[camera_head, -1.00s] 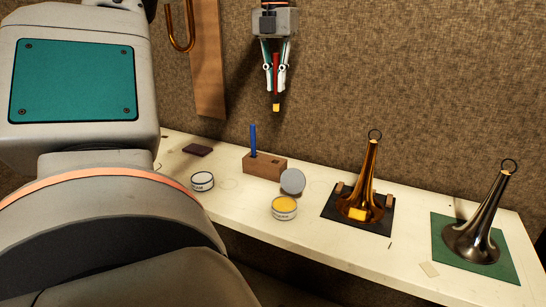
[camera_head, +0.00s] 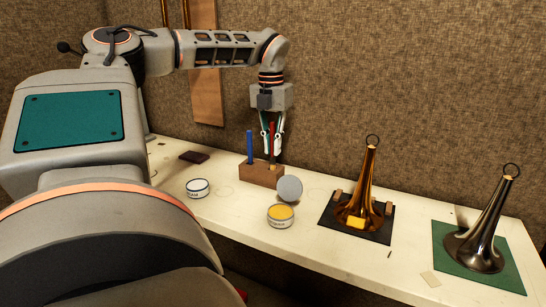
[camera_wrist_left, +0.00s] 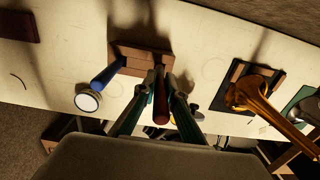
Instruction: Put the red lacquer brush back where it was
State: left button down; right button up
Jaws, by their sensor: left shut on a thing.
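My left gripper (camera_head: 272,136) is shut on the red lacquer brush (camera_head: 272,150), which hangs upright with its tip down. The brush's lower end meets the top of the wooden block (camera_head: 261,177) at its right part; I cannot tell how deep it sits in a hole. A blue-handled brush (camera_head: 250,147) stands in the left part of the block. In the left wrist view the red brush (camera_wrist_left: 161,105) lies between my fingers, its far end at the block (camera_wrist_left: 125,49), with the blue brush (camera_wrist_left: 107,74) beside it. My right gripper is not in view.
An open yellow tin (camera_head: 280,217) and a grey round lid (camera_head: 289,189) are in front of the block. A white tin (camera_head: 198,188) stands left. A brass horn bell (camera_head: 364,198) on a black mat and a dark bell (camera_head: 483,240) on a green mat stand right.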

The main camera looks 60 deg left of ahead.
aim_at(272, 122)
pick_arm(q)
jog(key=shift+f, duration=1.75)
jog(key=shift+f, duration=0.15)
jog(key=c, duration=2.1)
grip_release()
notch_tip(272, 122, up, 12)
jog(key=shift+s+r+p, duration=0.15)
jog(key=shift+p, duration=0.2)
